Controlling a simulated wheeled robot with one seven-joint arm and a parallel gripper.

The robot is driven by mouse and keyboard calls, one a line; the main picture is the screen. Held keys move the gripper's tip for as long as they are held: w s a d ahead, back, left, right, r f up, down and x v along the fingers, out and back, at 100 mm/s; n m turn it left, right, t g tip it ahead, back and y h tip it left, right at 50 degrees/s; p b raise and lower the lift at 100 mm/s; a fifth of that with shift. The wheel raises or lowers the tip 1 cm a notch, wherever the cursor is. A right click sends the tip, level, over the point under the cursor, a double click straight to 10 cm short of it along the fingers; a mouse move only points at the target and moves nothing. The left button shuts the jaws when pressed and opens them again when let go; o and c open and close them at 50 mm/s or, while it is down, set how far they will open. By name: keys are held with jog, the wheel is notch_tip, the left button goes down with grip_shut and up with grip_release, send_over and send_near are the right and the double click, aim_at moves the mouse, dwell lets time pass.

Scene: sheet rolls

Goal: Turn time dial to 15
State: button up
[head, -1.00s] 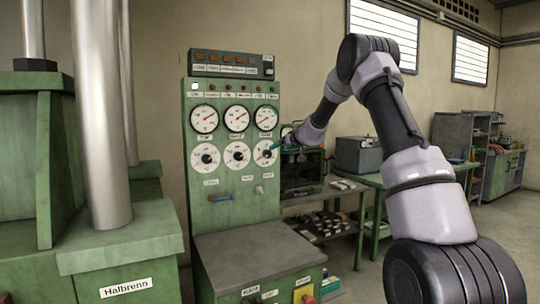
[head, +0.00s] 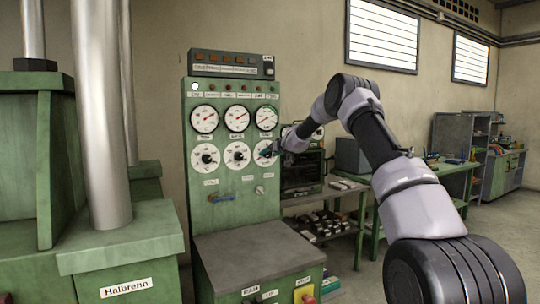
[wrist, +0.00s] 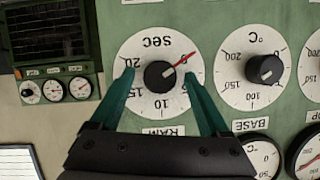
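The time dial (wrist: 143,48), marked SEC, is a round white dial with a black knob (wrist: 158,75) and a red pointer. In the wrist view it appears upside down, with the pointer tip close to the 0 mark. My gripper (wrist: 159,75) is open, with one teal finger on each side of the knob. A gap shows between each fingertip and the knob. In the head view the dial (head: 262,160) is the lower right one on the green panel, partly hidden by my gripper (head: 270,150).
A °C dial (wrist: 237,92) with its own black knob sits right beside the time dial in the wrist view. Gauges fill the panel's upper row. A grey-topped green console (head: 250,245) juts out below the panel (head: 235,210).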

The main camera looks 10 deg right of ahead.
grip_shut()
